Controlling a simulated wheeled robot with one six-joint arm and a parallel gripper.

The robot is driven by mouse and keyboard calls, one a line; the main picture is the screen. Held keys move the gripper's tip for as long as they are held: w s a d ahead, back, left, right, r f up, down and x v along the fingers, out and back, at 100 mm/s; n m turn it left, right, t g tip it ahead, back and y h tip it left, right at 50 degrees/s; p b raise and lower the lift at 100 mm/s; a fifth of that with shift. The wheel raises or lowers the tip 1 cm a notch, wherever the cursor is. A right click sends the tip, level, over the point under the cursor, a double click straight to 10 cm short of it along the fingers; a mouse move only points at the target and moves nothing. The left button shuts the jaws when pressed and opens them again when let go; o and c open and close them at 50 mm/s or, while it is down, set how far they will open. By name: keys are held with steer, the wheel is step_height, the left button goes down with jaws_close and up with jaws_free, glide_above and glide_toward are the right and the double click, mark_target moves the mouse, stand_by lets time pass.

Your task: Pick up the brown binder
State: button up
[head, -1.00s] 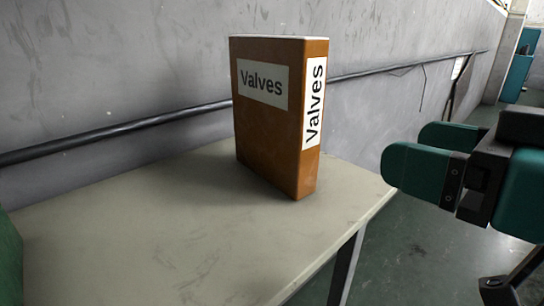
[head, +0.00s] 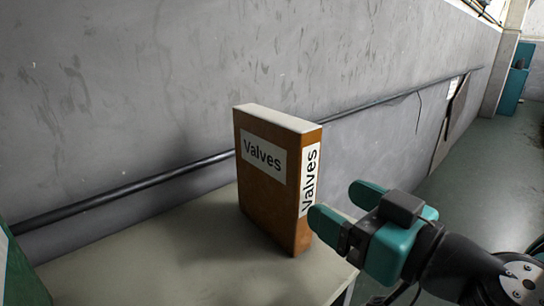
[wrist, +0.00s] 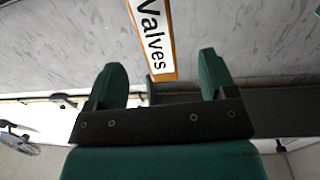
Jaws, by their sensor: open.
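The brown binder (head: 268,190) stands upright on the table. White labels reading "Valves" show on its side and on its spine. My gripper (head: 345,210) is open and empty, to the right of the binder, with one finger near the lower spine in the head view. I cannot tell from that view whether it touches. In the wrist view, the binder's spine (wrist: 153,40) shows beyond and roughly between the two open green fingers (wrist: 158,80), and most of the binder is out of frame.
The pale table top (head: 170,262) is bare around the binder. A grey wall (head: 180,80) with a dark pipe (head: 125,190) runs behind it. A green object (head: 18,275) is at the left edge. Open floor (head: 470,185) lies to the right.

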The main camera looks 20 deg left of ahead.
mark_target(309, 183)
steer(key=p+x, duration=0.3)
steer(key=x, duration=0.1)
steer(key=shift+r, duration=0.2)
steer(key=shift+w+a+f, duration=0.15)
steer(key=shift+w+a, duration=0.1)
steer(key=shift+a, duration=0.2)
steer(key=p+x, duration=0.3)
steer(key=p, duration=0.1)
steer(key=shift+w+a+p, duration=0.25)
steer(key=shift+w+p, duration=0.1)
steer(key=shift+w, duration=0.1)
steer(key=shift+w+a+f+p, duration=0.1)
steer(key=shift+w+a+p, duration=0.15)
steer(key=shift+a+p, duration=0.2)
steer(key=shift+a+f, duration=0.1)
steer(key=shift+f, duration=0.05)
steer(key=c, duration=1.3)
